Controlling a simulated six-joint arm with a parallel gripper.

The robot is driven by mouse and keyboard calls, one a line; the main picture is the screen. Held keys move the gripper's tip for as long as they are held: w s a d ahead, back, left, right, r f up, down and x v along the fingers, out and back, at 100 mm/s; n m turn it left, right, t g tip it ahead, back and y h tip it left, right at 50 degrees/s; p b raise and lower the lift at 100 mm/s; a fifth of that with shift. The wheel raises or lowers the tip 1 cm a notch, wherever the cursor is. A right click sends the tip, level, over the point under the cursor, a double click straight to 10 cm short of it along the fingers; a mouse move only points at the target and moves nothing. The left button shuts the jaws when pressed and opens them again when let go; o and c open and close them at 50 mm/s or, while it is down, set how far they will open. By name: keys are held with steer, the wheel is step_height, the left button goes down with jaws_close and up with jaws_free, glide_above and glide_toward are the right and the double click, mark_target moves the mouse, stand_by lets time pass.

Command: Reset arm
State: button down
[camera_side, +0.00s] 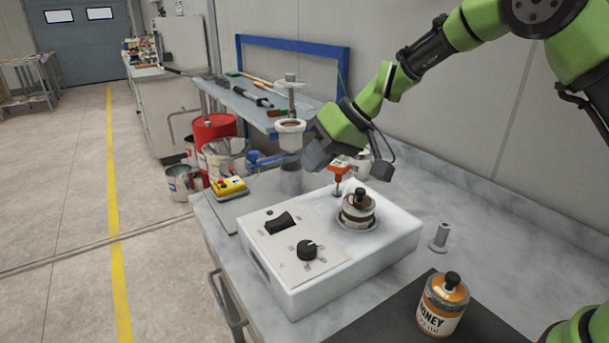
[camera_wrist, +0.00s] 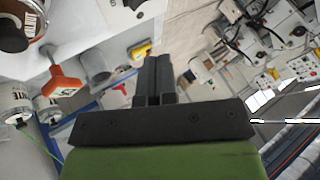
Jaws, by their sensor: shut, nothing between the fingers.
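My gripper (camera_side: 314,158) is above the workbench in the side view, behind the white coater box (camera_side: 330,268) and pointing down to the left. In the wrist view my gripper (camera_wrist: 156,62) has its two dark fingers close together with nothing between them. The coater box carries a black rocker switch (camera_side: 279,223) and a black knob (camera_side: 307,250). A jar with a brown band (camera_side: 358,210) stands upright in its round seat, apart from my gripper. It is partly visible at the top left in the wrist view (camera_wrist: 14,32).
An orange-handled tool (camera_side: 340,171) stands close below my gripper, with a grey cup (camera_side: 291,179) nearby. A honey jar (camera_side: 442,303) stands on a dark mat at the front right, near a grey peg (camera_side: 440,238). A yellow button box (camera_side: 230,187) is at left. The wall is close behind.

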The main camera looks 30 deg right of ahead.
steer(key=shift+s+d+r, duration=0.1)
steer(key=shift+s+r, duration=0.05)
steer(key=shift+r, duration=0.2)
steer(key=s+d+r+m+h, duration=0.1)
steer(key=s+d+r+m, duration=0.1)
steer(key=s+r, duration=0.9)
steer(key=s+d+m+t+h, duration=0.2)
steer(key=s+d+m+h, duration=0.1)
steer(key=s, duration=1.4)
steer(key=shift+d, duration=0.25)
steer(key=shift+s, duration=0.1)
